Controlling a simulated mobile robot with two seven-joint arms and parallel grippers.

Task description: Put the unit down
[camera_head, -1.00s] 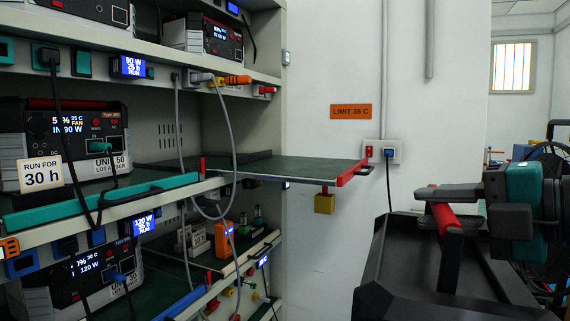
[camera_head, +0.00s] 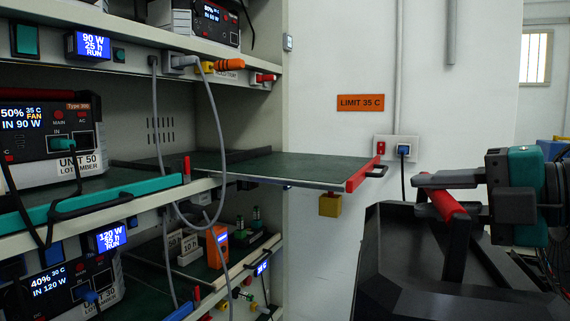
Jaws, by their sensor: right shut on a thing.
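My right gripper (camera_head: 432,197) comes in from the right. It is shut on the red handle (camera_head: 447,204), which stands on a black post. Below the handle is a large dark body (camera_head: 400,250), cut off by the lower edge; I cannot tell how much of it is the held unit. A green shelf board (camera_head: 290,168) with a red end piece is pulled out of the rack to the left of my gripper, and its top is bare. My left gripper is not in view.
Unit 50 (camera_head: 55,130) stands on the rack's middle level at left, and another unit (camera_head: 70,275) is below it. A grey cable (camera_head: 217,135) hangs in front of the rack. A yellow block (camera_head: 330,205) hangs under the board. A wall socket (camera_head: 397,148) is behind.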

